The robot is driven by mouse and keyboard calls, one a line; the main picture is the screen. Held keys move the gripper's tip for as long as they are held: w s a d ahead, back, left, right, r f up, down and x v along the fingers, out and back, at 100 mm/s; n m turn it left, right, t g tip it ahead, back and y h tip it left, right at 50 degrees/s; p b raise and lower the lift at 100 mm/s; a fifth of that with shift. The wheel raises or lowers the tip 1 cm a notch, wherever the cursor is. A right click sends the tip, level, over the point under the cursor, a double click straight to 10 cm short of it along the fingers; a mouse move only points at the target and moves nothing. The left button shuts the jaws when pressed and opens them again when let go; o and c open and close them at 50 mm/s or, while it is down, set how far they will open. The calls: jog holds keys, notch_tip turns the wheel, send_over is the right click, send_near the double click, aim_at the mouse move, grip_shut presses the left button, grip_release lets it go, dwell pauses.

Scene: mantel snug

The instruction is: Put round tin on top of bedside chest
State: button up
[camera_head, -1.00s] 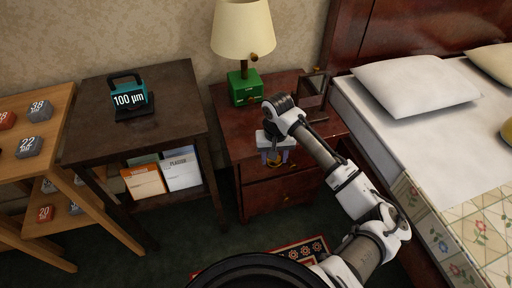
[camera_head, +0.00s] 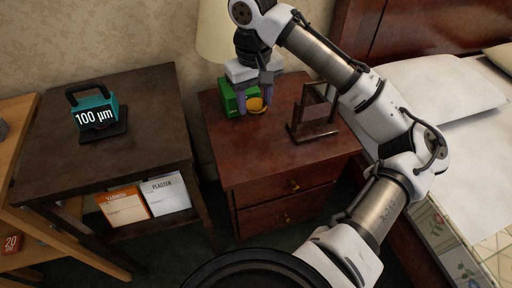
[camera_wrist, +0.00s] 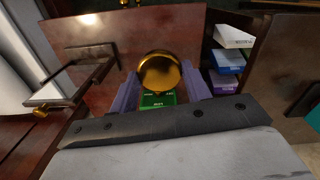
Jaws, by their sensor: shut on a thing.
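The round tin (camera_head: 257,105) is gold-yellow and is held between the purple fingers of my gripper (camera_head: 255,98). It also shows in the wrist view (camera_wrist: 160,72), with a finger on each side. The bedside chest (camera_head: 255,150) is red-brown wood with two drawers with brass knobs. I cannot tell whether the tin touches the top. My wrist hides part of the lamp.
A dark wooden stand (camera_head: 316,115) is on the chest, right of the tin. The chest top's front is bare. A dark side table (camera_head: 150,110) with a teal "100 µm" block (camera_head: 95,112) stands left. A bed (camera_head: 470,160) is at the right, beyond my arm.

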aim_at(256, 160)
jog(key=shift+f, duration=0.35)
notch_tip(256, 160, down, 19)
jog(key=b, duration=0.3)
jog(key=shift+f, duration=0.2)
jog(key=o, duration=1)
jog(key=shift+c, duration=0.2)
notch_tip(256, 160, up, 12)
jog(key=p, duration=0.2)
jog(key=shift+r, duration=0.15)
jog(key=shift+a, duration=0.1)
